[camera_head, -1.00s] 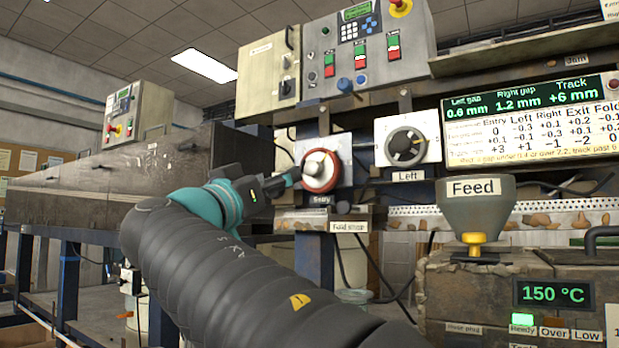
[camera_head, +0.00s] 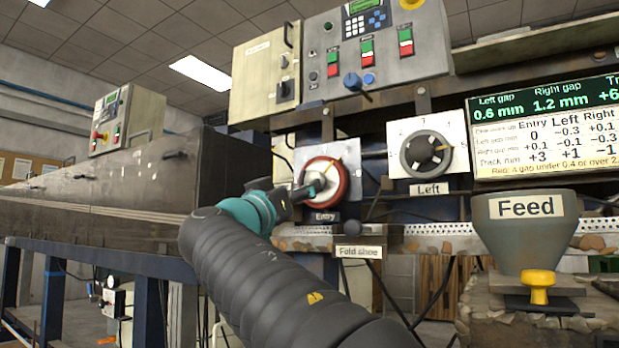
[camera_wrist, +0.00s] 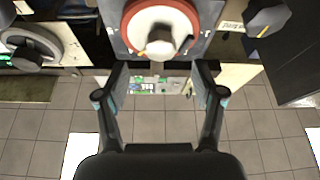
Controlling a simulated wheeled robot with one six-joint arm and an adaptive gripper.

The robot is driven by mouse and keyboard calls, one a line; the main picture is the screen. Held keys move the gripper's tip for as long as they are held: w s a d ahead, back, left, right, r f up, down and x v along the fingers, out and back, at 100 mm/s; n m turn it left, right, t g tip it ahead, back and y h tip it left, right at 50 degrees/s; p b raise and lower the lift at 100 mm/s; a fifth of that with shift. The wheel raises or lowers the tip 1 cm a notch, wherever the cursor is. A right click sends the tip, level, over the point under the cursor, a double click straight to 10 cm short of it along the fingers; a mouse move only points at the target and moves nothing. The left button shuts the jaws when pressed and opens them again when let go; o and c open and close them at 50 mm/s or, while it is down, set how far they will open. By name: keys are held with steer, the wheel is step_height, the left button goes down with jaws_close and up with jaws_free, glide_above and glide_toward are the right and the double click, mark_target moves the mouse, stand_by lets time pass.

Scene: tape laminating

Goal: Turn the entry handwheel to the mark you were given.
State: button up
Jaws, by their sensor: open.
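The entry handwheel (camera_head: 341,190) has a red-brown rim and a pale face. My gripper (camera_head: 312,188) overlaps the wheel's lower left in the head view, so part of the face is hidden. In the wrist view, the handwheel (camera_wrist: 130,22) is at the top centre, with a pale knob in front of its face. My gripper (camera_wrist: 162,78) is open there, its fingers spread below the wheel with nothing clearly between them. Contact cannot be told.
The grey "Left" handwheel (camera_head: 426,154) is to the right. A display (camera_head: 545,105) reads left gap 0.6 mm and right gap 1.2 mm. The Feed hopper (camera_head: 524,235) stands lower right. A button panel (camera_head: 375,45) is above. The "Fold shoe" label (camera_head: 358,252) is below.

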steer(key=p+x, duration=0.1)
steer(key=x, duration=0.4)
steer(key=shift+w+d+r+p, duration=0.15)
steer(key=shift+w+d+p, duration=0.05)
steer(key=shift+w+p, duration=0.15)
steer(key=c, duration=1.1)
steer(key=shift+c, duration=0.2)
steer(key=shift+n+y, duration=0.3)
steer(key=shift+n, duration=0.3)
steer(key=shift+s+d+r+n+t+y, duration=0.15)
steer(key=shift+n+y, duration=0.6)
steer(key=shift+n, duration=0.9)
steer(key=shift+f+n+t+y, duration=0.1)
steer(key=shift+n+t+y, duration=0.15)
steer(key=shift+n+y, duration=0.95)
steer(key=shift+s+d+r+n+t+y, duration=0.1)
steer(key=shift+n+t+y, duration=0.2)
steer(key=shift+n, duration=1.75)
steer(key=shift+y, duration=0.25)
